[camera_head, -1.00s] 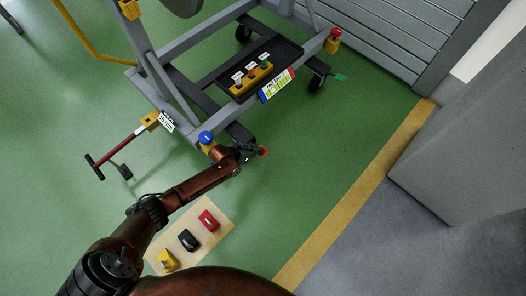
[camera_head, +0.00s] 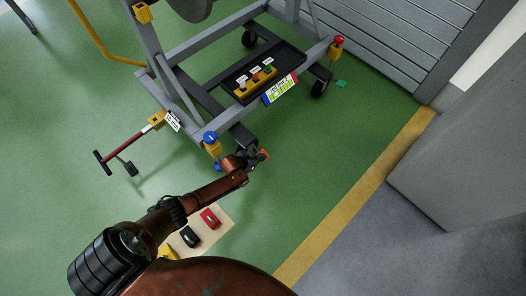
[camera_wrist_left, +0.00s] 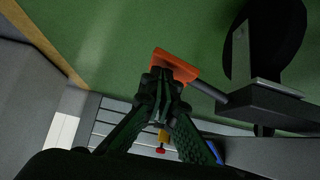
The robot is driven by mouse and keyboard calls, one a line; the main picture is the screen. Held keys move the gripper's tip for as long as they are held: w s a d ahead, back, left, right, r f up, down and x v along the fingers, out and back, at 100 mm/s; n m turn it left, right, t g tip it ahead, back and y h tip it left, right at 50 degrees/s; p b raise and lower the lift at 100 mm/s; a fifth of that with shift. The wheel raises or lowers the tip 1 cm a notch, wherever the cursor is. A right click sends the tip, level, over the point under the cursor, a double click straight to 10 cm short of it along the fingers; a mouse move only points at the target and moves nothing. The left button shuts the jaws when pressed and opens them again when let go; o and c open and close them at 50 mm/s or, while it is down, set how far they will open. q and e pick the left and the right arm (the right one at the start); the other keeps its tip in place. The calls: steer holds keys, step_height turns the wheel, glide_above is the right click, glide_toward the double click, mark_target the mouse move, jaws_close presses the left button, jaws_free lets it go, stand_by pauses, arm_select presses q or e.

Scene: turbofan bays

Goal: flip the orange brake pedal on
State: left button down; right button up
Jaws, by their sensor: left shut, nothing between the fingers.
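The orange brake pedal (camera_head: 264,155) is by the caster at the near corner of the grey stand (camera_head: 183,137). In the left wrist view the pedal (camera_wrist_left: 176,66) is a flat orange plate on a dark lever, just beyond my fingertips. My left gripper (camera_head: 255,157) is shut and empty, with its tips at the pedal; in the left wrist view the fingertips (camera_wrist_left: 163,78) overlap the pedal's near edge, and I cannot tell if they touch. The caster wheel (camera_wrist_left: 266,40) is dark and close to the pedal. My right gripper is not in view.
A blue knob (camera_head: 210,137) on a yellow mount stands near my left gripper. A dark tray (camera_head: 294,63) with a yellow button box is on the stand. A red-handled tow bar (camera_head: 124,148) lies left. A beige mat (camera_head: 226,211) holds small pedals. Green floor to the right is clear.

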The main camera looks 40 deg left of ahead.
mark_target(264, 161)
arm_select(q)
steer(key=shift+w+d+f, duration=0.1)
steer(key=shift+f, duration=0.3)
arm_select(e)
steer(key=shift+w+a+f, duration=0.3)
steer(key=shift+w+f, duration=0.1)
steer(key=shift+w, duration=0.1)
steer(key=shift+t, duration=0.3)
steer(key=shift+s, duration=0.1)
